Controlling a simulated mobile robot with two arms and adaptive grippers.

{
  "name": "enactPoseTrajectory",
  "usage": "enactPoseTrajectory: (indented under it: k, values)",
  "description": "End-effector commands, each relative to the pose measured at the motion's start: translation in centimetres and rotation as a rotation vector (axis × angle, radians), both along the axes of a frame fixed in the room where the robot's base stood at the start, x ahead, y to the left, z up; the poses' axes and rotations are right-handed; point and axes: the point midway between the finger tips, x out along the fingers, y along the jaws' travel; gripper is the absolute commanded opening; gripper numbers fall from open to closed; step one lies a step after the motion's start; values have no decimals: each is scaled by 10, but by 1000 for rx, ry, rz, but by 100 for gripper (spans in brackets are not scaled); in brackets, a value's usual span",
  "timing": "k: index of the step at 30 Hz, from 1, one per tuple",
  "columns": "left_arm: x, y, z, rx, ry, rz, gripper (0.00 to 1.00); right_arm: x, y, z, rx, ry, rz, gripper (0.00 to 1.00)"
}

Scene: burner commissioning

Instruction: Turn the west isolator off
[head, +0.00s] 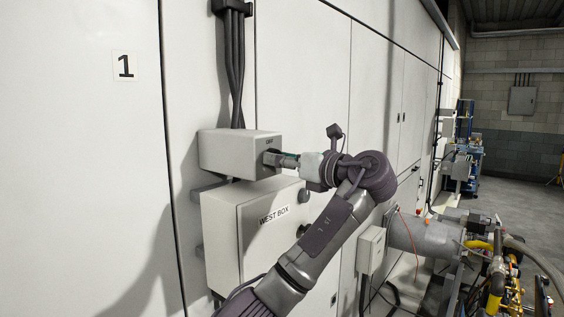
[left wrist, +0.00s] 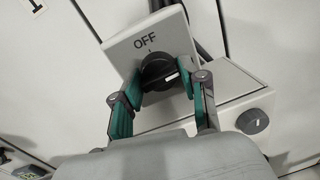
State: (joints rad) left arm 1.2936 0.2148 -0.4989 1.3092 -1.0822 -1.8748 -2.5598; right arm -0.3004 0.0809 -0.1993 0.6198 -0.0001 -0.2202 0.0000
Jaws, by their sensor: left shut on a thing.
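The west isolator is a grey box (head: 228,152) on the white cabinet wall in the head view. Its front face (left wrist: 124,52) shows in the left wrist view with the word OFF and a small tick above a black rotary knob (left wrist: 154,70). The knob's white mark lies on its right side in that view, turned away from the OFF tick. My left gripper (head: 280,159) is at the isolator's front, and its green-padded fingers (left wrist: 163,82) are shut on the knob from both sides. My right gripper is in neither view.
A larger box labelled WEST BOX (head: 225,235) is right below the isolator, with a round knob (left wrist: 252,121) on its front. Black cables (head: 235,70) run down to the isolator. Pipes and a grey cylinder (head: 428,236) stand at right. Open floor lies beyond.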

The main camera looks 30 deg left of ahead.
Motion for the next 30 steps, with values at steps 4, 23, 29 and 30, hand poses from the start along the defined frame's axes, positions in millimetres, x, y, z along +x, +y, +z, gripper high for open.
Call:
enactPoseTrajectory:
  k: [4,23,29,30]
  values:
    - [0,-1,-3,-7,-90,-1,8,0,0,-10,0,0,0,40]
    - [0,-1,-5,-54,-670,-1,8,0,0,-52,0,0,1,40]
    - [1,-1,-5,-69,-859,-1,8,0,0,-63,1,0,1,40]
    - [1,-1,-5,-72,-897,-1,8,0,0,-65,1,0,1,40]
